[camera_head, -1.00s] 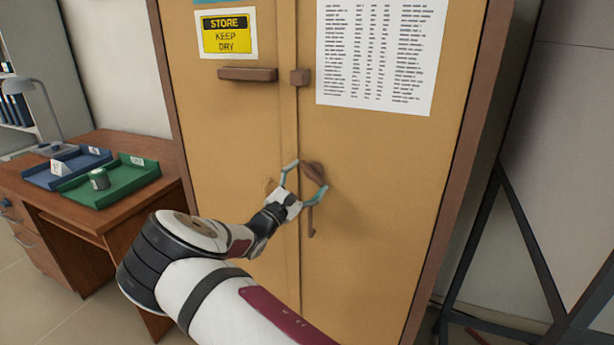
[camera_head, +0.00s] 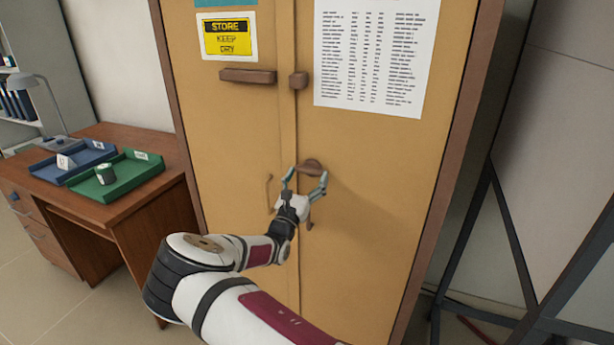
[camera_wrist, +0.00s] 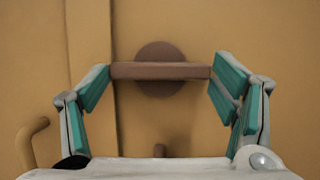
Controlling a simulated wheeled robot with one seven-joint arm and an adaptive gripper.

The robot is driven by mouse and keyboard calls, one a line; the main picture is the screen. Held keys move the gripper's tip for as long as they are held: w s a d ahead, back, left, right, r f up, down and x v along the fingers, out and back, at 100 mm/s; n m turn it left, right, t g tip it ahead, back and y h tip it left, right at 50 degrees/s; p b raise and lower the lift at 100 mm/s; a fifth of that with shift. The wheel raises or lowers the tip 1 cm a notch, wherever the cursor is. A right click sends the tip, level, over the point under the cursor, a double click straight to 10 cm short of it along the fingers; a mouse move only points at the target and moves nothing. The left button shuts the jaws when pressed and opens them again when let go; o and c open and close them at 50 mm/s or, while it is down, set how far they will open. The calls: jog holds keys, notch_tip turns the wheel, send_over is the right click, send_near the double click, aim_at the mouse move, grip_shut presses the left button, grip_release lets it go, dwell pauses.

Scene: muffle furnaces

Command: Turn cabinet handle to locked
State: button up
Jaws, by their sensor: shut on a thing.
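The cabinet (camera_head: 370,190) is tan with two doors that are shut. Its brown turning handle (camera_head: 312,166) is on the right door just beside the door seam. In the wrist view the handle (camera_wrist: 160,71) is a bar lying level across a round brown plate (camera_wrist: 160,90). My gripper (camera_head: 306,178) is in front of the handle, coming from below. In the wrist view my gripper (camera_wrist: 160,84) has one teal finger pad at each end of the bar, shut on it.
A curved pull (camera_head: 269,194) is on the left door and another (camera_head: 310,218) below my gripper. A brown block (camera_head: 299,80) and bar (camera_head: 248,76) are higher up. A desk (camera_head: 130,215) with blue (camera_head: 50,172) and green trays (camera_head: 135,170) stands left. A dark metal frame (camera_head: 515,240) is at right.

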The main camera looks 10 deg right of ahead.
jog(key=shift+n, duration=0.3)
jog(key=o, duration=1.2)
jog(key=shift+c, duration=0.2)
jog(key=v, duration=1.2)
